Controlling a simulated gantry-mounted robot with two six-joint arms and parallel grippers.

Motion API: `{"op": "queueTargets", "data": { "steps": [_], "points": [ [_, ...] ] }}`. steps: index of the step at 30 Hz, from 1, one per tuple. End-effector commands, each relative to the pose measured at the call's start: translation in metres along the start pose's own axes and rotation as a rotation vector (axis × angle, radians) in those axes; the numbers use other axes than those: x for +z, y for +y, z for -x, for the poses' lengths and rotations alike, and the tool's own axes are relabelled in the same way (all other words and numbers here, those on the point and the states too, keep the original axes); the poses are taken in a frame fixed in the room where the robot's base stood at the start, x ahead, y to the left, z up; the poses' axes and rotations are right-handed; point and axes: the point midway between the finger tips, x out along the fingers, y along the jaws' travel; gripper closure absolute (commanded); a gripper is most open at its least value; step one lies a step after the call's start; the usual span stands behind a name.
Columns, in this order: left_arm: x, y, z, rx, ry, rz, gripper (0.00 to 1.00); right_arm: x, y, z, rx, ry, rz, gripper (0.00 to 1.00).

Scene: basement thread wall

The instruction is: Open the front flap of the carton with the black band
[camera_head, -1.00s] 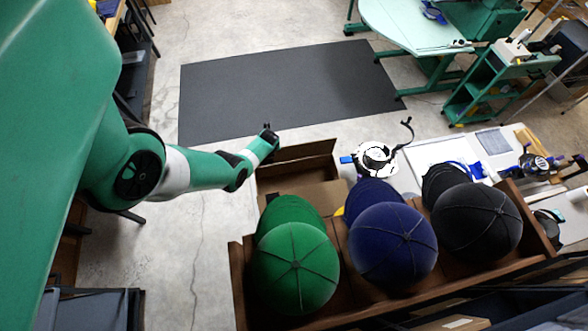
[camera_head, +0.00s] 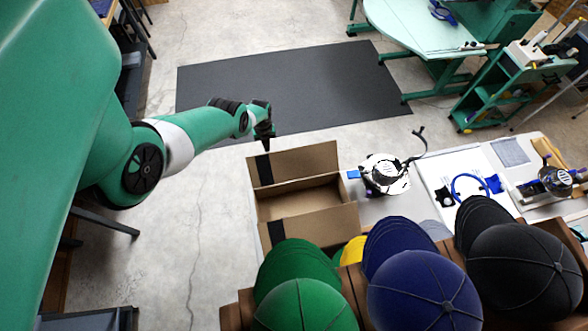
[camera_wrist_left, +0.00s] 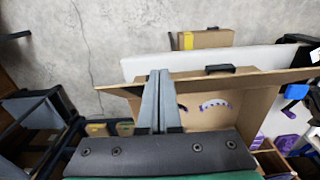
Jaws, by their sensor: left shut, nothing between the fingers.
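The brown cardboard carton (camera_head: 300,197) stands in the middle of the head view with its top open and part of its inside showing. Its far flap (camera_head: 305,163) stands raised, and its near flap (camera_head: 318,226) slopes toward the caps. A black band crosses the left part of both flaps (camera_head: 264,170). My left gripper (camera_head: 266,146) is shut and empty, pointing down at the far flap's upper left edge; I cannot tell whether it touches. In the left wrist view its fingers (camera_wrist_left: 158,105) are together beside brown cardboard (camera_wrist_left: 230,105). My right gripper is not in view.
Green (camera_head: 300,305), blue (camera_head: 425,290) and black (camera_head: 520,265) caps crowd the near side of the carton. A white headset-like object (camera_head: 384,173) is right of it on a pale table. A dark mat (camera_head: 290,90) lies on open floor behind.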

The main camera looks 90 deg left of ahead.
Motion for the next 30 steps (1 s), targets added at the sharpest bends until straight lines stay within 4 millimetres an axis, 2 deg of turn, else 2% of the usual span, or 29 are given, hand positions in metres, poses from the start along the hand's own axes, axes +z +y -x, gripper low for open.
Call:
{"op": "queueTargets", "data": {
  "steps": [18,30],
  "points": [
    [-0.001,-0.001,0.001,-0.003,0.021,0.002,1.00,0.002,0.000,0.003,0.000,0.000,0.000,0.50],
    [-0.001,-0.001,0.018,-0.002,0.021,0.002,1.00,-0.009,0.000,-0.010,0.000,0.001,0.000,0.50]
  ]
}}
